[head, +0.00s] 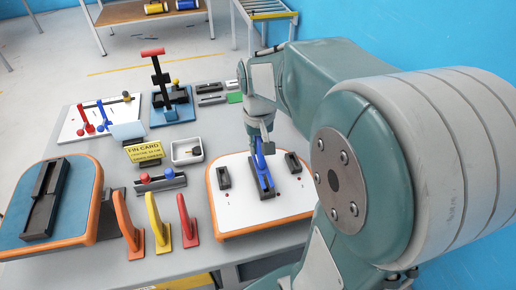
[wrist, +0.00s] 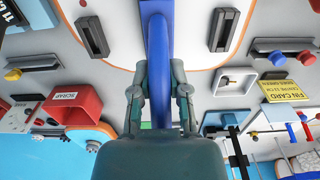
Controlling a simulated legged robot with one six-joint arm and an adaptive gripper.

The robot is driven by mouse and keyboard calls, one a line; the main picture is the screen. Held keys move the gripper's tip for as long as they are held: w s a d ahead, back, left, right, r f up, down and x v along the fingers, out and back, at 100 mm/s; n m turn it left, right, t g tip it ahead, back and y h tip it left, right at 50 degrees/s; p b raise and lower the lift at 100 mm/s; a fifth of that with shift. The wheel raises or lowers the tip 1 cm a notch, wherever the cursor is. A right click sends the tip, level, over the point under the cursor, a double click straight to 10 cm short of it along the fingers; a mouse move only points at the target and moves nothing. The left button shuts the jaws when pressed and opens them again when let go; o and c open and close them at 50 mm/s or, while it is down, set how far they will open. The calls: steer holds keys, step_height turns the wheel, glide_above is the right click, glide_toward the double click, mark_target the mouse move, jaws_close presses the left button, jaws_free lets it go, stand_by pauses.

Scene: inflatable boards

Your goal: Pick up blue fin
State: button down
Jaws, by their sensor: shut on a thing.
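The blue fin (head: 260,160) stands upright on the blue-and-black centre base of the white board with an orange rim (head: 222,218). My gripper (head: 259,139) comes down on it from above and is shut on its upper part. In the wrist view the blue fin (wrist: 158,60) runs up between the two fingers of my gripper (wrist: 160,90). The fin's base end appears to be still at the board's centre base; whether it is seated or slightly raised cannot be told.
Orange (head: 128,225), yellow (head: 157,222) and red (head: 187,220) fins stand in front. A blue board (head: 80,205) lies left. A yellow fin card (head: 143,152), a white tray (head: 187,151) and a black press with a red handle (head: 168,90) stand behind.

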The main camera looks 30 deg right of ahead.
steer(key=s+r, duration=0.1)
steer(key=s+a+r, duration=0.2)
steer(key=shift+s+r, duration=0.15)
steer(key=shift+r, duration=0.25)
steer(key=s+a+r, duration=0.3)
steer(key=s, duration=0.4)
steer(key=shift+a, duration=0.35)
